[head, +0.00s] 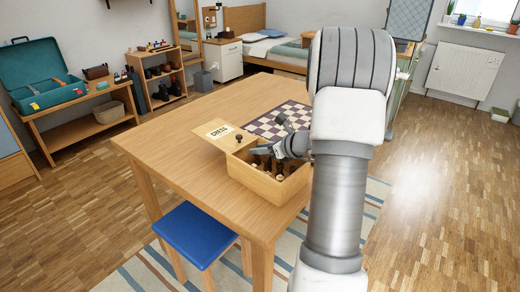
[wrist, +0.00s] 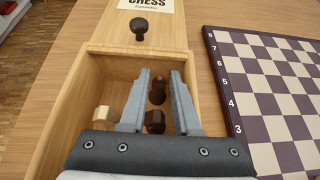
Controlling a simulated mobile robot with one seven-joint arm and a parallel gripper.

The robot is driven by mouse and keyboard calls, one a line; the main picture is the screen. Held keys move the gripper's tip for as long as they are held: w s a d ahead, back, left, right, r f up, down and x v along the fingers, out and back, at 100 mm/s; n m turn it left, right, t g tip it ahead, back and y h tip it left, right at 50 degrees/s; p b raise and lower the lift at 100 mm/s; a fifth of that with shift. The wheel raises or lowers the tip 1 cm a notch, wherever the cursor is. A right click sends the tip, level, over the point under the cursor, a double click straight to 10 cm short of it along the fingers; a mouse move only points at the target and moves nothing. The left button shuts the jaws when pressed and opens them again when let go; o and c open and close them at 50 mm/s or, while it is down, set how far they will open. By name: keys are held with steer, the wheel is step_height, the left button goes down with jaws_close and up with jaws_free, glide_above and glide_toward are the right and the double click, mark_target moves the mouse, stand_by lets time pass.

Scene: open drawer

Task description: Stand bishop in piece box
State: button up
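Another dark piece (wrist: 155,121) and a pale piece (wrist: 102,116) are lower in the box, partly hidden by my gripper.
The lid (wrist: 158,38) marked CHESS, with a dark knob (wrist: 139,27), lies at the box's far end. A checkered chessboard (head: 272,122) lies beside the box. A blue stool (head: 195,232) stands at the table's front. The table's left part (head: 175,140) is clear.

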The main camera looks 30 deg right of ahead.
steer(key=shift+r, duration=0.1)
steer(key=shift+s+d+r, duration=0.1)
steer(key=shift+s+r, duration=0.15)
steer(key=p+v, duration=0.3)
steer(key=v, duration=0.8)
steer(key=shift+s, duration=0.25)
